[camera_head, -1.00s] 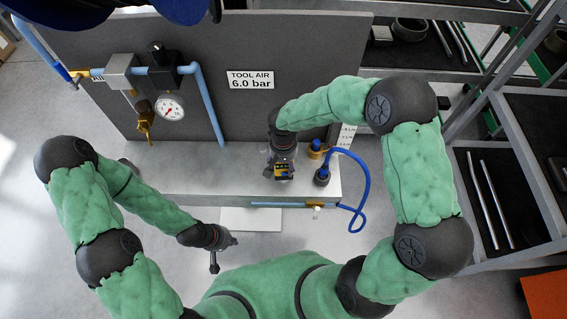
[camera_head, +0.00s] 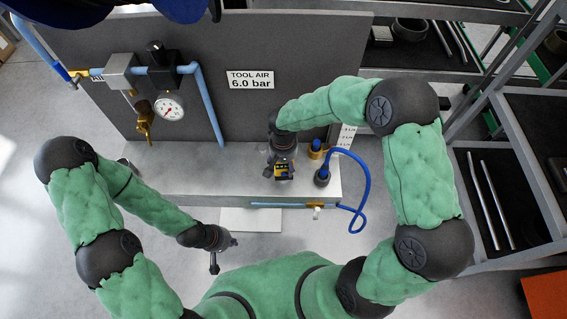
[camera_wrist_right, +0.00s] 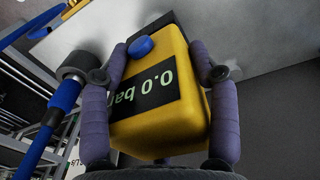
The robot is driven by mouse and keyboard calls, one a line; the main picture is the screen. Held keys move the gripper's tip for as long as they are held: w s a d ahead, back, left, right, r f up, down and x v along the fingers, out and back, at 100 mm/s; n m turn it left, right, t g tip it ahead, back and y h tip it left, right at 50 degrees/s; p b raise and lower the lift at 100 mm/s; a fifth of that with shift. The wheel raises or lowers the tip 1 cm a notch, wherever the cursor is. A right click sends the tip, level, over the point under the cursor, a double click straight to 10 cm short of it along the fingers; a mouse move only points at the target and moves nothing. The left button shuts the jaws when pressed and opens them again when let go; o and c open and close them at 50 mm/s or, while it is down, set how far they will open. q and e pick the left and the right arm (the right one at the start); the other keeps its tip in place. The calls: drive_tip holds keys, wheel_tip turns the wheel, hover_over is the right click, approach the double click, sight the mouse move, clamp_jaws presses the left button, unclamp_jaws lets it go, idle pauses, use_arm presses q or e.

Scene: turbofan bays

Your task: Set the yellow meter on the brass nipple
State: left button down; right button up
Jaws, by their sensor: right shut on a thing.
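The yellow meter (camera_head: 283,173) is held in my right gripper (camera_head: 283,164), just above the right part of the grey bench top. In the right wrist view the fingers press on both sides of the meter (camera_wrist_right: 155,110), whose dark display reads 0.0 bar, upside down, beside a blue button. Another brass piece (camera_head: 318,206) sits on the bench's front edge. I cannot tell which is the nipple. My left gripper (camera_head: 224,255) is open and empty in front of the bench.
A dark coupling (camera_head: 322,178) with a looping blue hose (camera_head: 367,185) stands close right of the meter. A grey panel (camera_head: 240,115) behind carries a pressure gauge (camera_head: 169,108) and blue pipes. The bench's left part (camera_head: 180,165) is clear. Shelving (camera_head: 510,150) stands to the right.

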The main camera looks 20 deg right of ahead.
drive_tip(key=shift+f+b, duration=0.5)
drive_tip(key=shift+f, duration=0.1)
drive_tip(key=o, duration=1.1)
drive_tip(key=shift+r+p, duration=3.55)
drive_tip(key=shift+r, duration=2.05)
drive_tip(key=shift+f, duration=0.1)
